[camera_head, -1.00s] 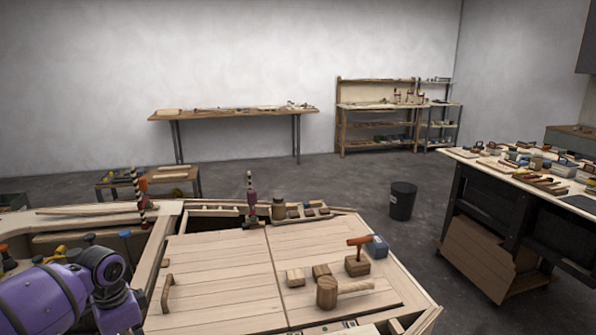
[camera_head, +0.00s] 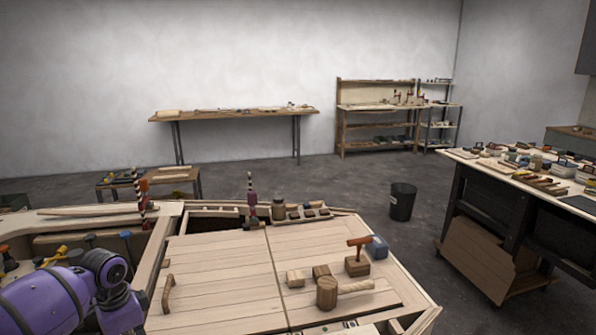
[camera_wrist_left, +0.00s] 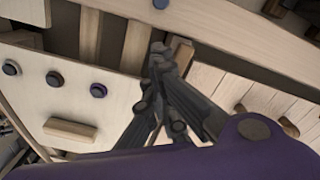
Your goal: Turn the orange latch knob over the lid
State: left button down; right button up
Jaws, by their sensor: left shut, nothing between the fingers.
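The planked lid (camera_head: 215,272) lies flat in the plywood hull, with a wooden bar handle (camera_head: 168,293) near its left edge. A small brown wooden piece (camera_head: 165,264) sits at that edge; I cannot tell whether it is the latch knob. No clearly orange knob shows there. My left arm comes in at the lower left, beside the lid; its fingers are hidden in the head view. In the left wrist view my left gripper (camera_wrist_left: 158,58) is shut and empty, close to a short brown wooden block (camera_wrist_left: 181,54). I cannot tell whether they touch. My right gripper is not in view.
On the right panel stand a wooden mallet (camera_head: 327,292), small blocks (camera_head: 295,278) and an orange-topped tool (camera_head: 360,242). A red-and-dark clamp (camera_head: 251,200) stands at the back rim. Dark round knobs (camera_wrist_left: 55,79) dot the side panel. A black bin (camera_head: 402,202) stands right.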

pick_arm(q)
jog(key=shift+s+d+f, duration=0.25)
jog(key=shift+s+f, duration=0.05)
jog(key=shift+f, duration=0.25)
jog(key=shift+w+a+p, duration=0.75)
jog(key=shift+w+p, duration=0.05)
jog(key=shift+w, duration=0.1)
jog(key=shift+w+a+r, duration=0.1)
jog(key=shift+w, duration=0.05)
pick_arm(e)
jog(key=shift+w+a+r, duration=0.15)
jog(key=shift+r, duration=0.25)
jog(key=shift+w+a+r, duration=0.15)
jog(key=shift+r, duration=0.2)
pick_arm(q)
jog(key=shift+w+r, duration=0.15)
jog(key=shift+r, duration=0.05)
jog(key=shift+a, duration=0.2)
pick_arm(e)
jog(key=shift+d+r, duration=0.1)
pick_arm(q)
jog(key=shift+a+r, duration=0.1)
jog(key=shift+a, duration=0.1)
notch_tip(320, 180, up, 6)
jog(key=p, duration=0.3)
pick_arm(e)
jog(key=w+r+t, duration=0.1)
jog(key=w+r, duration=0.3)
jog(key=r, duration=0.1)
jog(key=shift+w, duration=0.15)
